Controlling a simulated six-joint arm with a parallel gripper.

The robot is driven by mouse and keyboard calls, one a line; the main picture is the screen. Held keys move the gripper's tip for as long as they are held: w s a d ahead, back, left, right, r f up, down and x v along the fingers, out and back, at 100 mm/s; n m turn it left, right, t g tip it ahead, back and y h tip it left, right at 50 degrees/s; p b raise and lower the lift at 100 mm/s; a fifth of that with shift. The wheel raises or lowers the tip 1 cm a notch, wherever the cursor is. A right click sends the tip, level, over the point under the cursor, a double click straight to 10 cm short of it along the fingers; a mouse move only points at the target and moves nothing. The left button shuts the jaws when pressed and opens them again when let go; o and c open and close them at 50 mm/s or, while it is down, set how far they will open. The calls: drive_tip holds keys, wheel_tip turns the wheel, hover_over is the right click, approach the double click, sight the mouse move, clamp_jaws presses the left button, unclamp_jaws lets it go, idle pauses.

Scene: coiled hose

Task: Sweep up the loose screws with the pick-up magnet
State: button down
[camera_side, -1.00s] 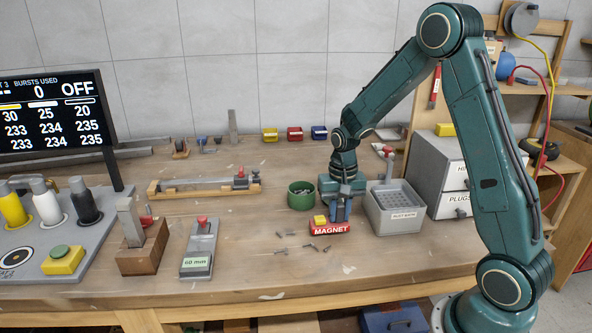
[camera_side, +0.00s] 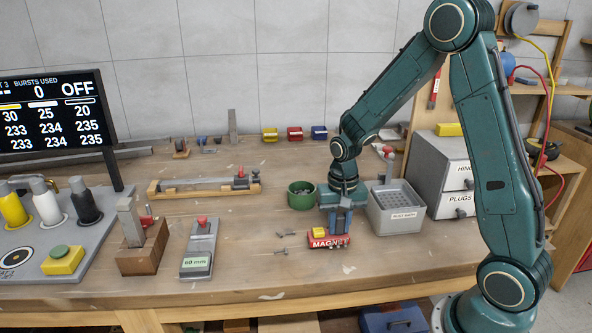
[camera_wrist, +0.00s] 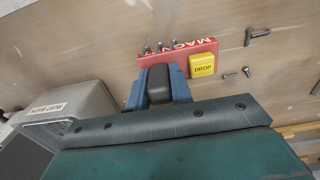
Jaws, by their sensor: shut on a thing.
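My gripper (camera_side: 340,226) is shut on the dark grip of the red pick-up magnet (camera_side: 318,245), low over the bench. In the wrist view, blue jaws (camera_wrist: 158,88) clasp the dark grip of the magnet (camera_wrist: 208,48), which has a yellow DROP button (camera_wrist: 202,64). Several small screws (camera_wrist: 160,46) show along the magnet's edge; I cannot tell whether they cling to it. Loose screws (camera_side: 284,233) lie left of the magnet in the side view, and another (camera_side: 348,268) lies in front. The wrist view also shows loose screws (camera_wrist: 246,71) beside the magnet.
A green round tin (camera_side: 301,199) with contents stands behind and left of the magnet. A grey rust bath (camera_side: 396,221) stands close on the right. Bench space in front is mostly clear.

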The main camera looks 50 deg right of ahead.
sight(325, 236)
drive_tip(key=shift+s+a, duration=0.3)
drive_tip(key=shift+a, duration=0.2)
drive_tip(key=shift+w+d, duration=0.1)
drive_tip(key=shift+w, duration=0.05)
drive_tip(key=shift+w+d, duration=0.65)
drive_tip(key=shift+w, duration=0.3)
drive_tip(key=shift+w+d, duration=0.65)
drive_tip(key=shift+w, duration=0.3)
drive_tip(key=shift+w+d, duration=0.65)
drive_tip(key=shift+w, duration=0.3)
drive_tip(key=shift+a, duration=0.15)
drive_tip(key=shift+s+a, duration=0.6)
drive_tip(key=shift+a, duration=0.35)
drive_tip(key=shift+s+a, duration=0.6)
drive_tip(key=shift+a, duration=0.3)
drive_tip(key=shift+s+a, duration=0.6)
drive_tip(key=shift+a, duration=0.35)
drive_tip(key=shift+w, duration=0.1)
drive_tip(key=shift+w+d, duration=0.65)
drive_tip(key=shift+w, duration=0.5)
drive_tip(key=shift+w+d, duration=0.6)
drive_tip(key=shift+w, duration=0.55)
drive_tip(key=shift+w+d, duration=0.65)
drive_tip(key=shift+w, duration=0.5)
